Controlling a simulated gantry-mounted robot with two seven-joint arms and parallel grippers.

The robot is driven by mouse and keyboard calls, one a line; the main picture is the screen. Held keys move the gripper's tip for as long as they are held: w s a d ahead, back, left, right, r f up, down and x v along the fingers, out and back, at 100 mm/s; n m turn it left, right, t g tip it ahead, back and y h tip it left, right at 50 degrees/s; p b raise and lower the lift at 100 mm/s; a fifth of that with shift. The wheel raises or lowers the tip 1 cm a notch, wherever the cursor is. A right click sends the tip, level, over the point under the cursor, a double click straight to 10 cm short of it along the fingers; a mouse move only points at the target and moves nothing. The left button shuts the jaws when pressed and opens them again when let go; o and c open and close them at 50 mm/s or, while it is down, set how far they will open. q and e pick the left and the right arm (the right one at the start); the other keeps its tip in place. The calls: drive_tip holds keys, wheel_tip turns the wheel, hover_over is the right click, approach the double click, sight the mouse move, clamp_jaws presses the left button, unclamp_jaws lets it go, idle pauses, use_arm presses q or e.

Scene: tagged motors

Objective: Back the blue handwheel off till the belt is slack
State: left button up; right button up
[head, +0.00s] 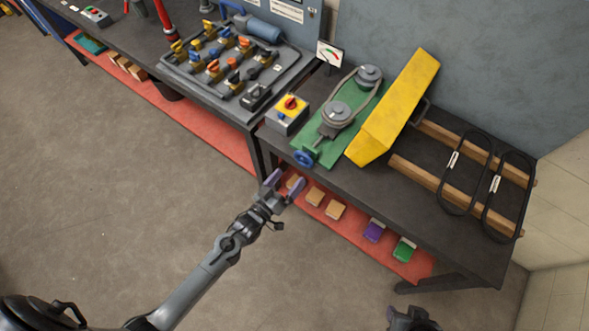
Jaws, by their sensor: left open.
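The blue handwheel (304,158) sits at the near end of the green baseplate (326,150), on a screw rod. The dark belt (352,88) runs around two grey pulleys, the near pulley (337,113) and the far pulley (369,75). Its tension is too small to judge here. My left gripper (285,182) is open and empty. In the picture it is just below and left of the handwheel, in front of the bench edge, apart from the wheel.
A yellow guard (398,105) stands right of the belt. A switch box (288,113) with a red knob is left of the baseplate, and a dial gauge (329,55) behind. Spare belts (464,172) lie on wooden bars at right. Blocks lie on the red lower shelf (350,228).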

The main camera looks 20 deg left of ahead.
use_arm(q)
drive_tip(key=shift+s+a, duration=0.2)
drive_tip(key=shift+s, duration=0.7)
